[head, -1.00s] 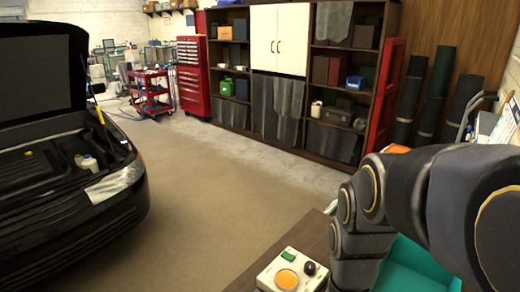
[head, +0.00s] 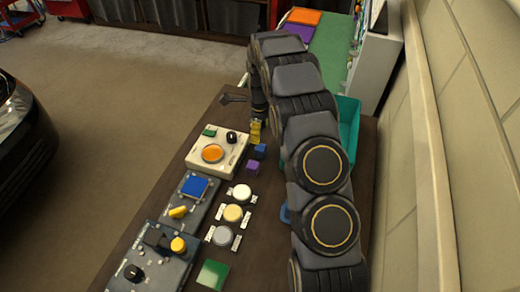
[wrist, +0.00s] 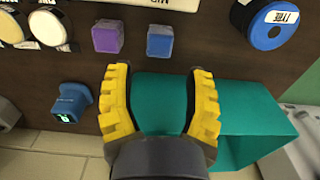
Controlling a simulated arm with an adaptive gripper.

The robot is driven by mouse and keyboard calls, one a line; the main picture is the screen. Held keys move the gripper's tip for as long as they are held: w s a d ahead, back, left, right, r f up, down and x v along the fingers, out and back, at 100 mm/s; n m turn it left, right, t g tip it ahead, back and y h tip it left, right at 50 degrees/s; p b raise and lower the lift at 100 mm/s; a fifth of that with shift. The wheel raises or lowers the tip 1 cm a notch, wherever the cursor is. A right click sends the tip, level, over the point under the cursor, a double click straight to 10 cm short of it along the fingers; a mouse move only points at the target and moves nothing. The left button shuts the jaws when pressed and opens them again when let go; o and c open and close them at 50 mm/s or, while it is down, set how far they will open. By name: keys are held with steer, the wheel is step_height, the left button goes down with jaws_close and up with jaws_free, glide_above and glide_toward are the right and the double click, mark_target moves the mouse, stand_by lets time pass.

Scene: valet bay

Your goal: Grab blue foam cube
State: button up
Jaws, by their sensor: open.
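A small blue foam cube (head: 260,151) lies on the dark bench top, just beyond a similar purple cube (head: 252,167). In the wrist view the blue cube (wrist: 160,40) is ahead of my fingertips, roughly centred between them, with the purple cube (wrist: 107,37) to its left. My gripper (wrist: 160,70) has yellow ridged fingers, spread apart with nothing between them. In the head view my gripper (head: 255,130) is just beyond the blue cube, partly hidden by my arm.
A teal bin (head: 348,125) stands right of my arm; it also shows below the fingers in the wrist view (wrist: 255,118). Control boxes (head: 217,160) and round buttons line the bench's left side. A blue disc (wrist: 270,25) and a blue device (wrist: 70,102) flank the cubes.

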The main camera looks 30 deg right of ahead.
mark_target(260, 147)
steer(key=shift+w+d+f, duration=0.1)
steer(key=shift+f, duration=0.3)
steer(key=f, duration=0.7)
steer(key=shift+s+f, duration=0.15)
steer(key=shift+s, duration=0.1)
steer(key=c, duration=0.7)
